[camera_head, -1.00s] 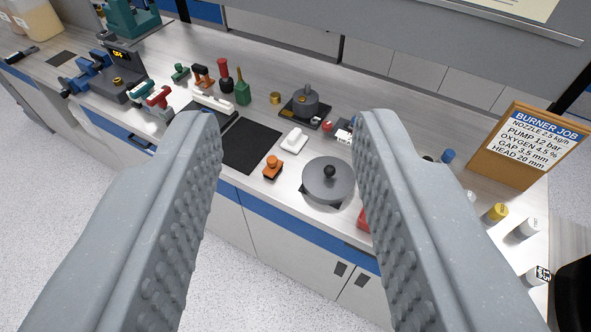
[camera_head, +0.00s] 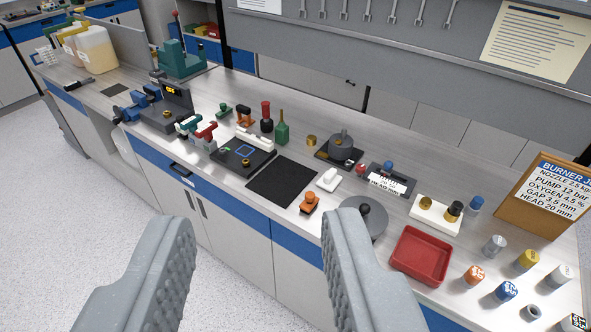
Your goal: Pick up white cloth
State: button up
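My gripper (camera_head: 259,225) is open and empty, its two grey ridged fingers apart in the lower part of the view. It is in front of and above the bench, touching nothing that I can see. A small white item (camera_head: 329,180) lies on the bench to the right of a black mat (camera_head: 282,180). A longer white item (camera_head: 255,138) lies at the back of a black plate (camera_head: 236,159). Both are small in the view, and I cannot tell whether either is the white cloth.
An orange-topped item (camera_head: 310,203) and a round grey disc (camera_head: 362,219) with a black knob stand near the front edge. A red tray (camera_head: 420,256) and several small capped containers are at right. A sign board (camera_head: 545,197) stands behind them.

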aim_at(330, 180)
jog(key=u, duration=0.3)
jog(key=i, duration=1.1)
jog(key=z, duration=0.4)
jog(key=i, duration=0.7)
jog(key=z, duration=0.55)
